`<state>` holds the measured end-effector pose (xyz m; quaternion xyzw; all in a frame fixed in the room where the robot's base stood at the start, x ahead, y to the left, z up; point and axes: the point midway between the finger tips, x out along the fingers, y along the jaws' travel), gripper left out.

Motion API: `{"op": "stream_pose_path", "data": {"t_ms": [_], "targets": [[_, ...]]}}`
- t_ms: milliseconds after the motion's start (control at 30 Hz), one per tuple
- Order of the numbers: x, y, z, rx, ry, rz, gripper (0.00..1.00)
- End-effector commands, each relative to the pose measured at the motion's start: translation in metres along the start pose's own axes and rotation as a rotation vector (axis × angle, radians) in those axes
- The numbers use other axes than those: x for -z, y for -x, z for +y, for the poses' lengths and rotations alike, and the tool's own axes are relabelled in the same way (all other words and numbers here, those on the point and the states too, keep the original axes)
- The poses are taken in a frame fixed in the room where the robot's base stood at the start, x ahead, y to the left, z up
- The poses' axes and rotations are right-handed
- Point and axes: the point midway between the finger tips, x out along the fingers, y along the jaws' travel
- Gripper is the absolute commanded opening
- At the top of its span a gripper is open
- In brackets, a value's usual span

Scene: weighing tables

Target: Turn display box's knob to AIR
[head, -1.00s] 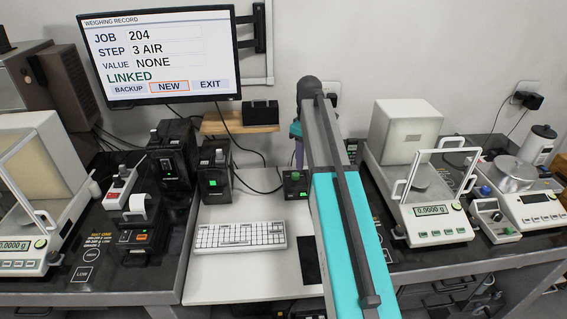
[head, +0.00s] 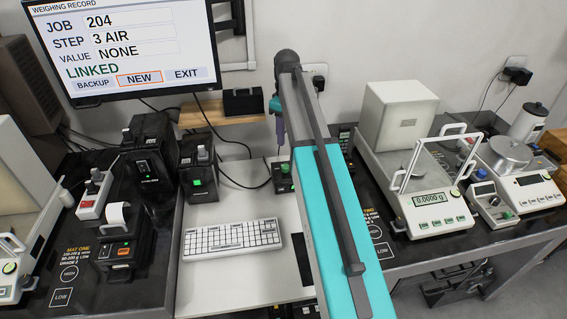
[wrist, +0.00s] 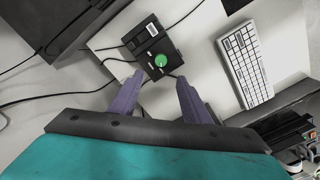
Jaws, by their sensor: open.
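The display box (wrist: 142,38), a small black box with a white label, lies ahead of my gripper (wrist: 156,80) in the wrist view. Its round green knob (wrist: 160,60) faces the camera, just beyond and between the fingertips. The knob's markings are too small to read. My purple fingers are apart and empty, and do not visibly hold the knob. In the head view, the box (head: 281,178) is partly behind my arm, with my gripper (head: 280,138) above it. The monitor (head: 120,45) reads JOB 204, STEP 3 AIR, VALUE NONE, LINKED.
A white keyboard (head: 231,239) lies in front of the box. Another black box with a green light (head: 198,165) stands to the left. A balance (head: 432,199) reading 0.0000 g stands at right. Cables (wrist: 90,90) run beside the display box.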

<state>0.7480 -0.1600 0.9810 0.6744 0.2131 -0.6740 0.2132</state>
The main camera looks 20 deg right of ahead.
Motion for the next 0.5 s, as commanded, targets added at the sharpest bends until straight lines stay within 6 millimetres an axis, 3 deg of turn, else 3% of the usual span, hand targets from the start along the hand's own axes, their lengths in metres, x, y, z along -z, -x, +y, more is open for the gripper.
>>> {"op": "stream_pose_path", "data": {"t_ms": [267, 500], "targets": [[0.003, -0.009, -0.004, 0.001, 0.006, -0.001, 0.43], [0.004, -0.031, -0.005, 0.002, 0.007, -0.002, 0.43]]}}
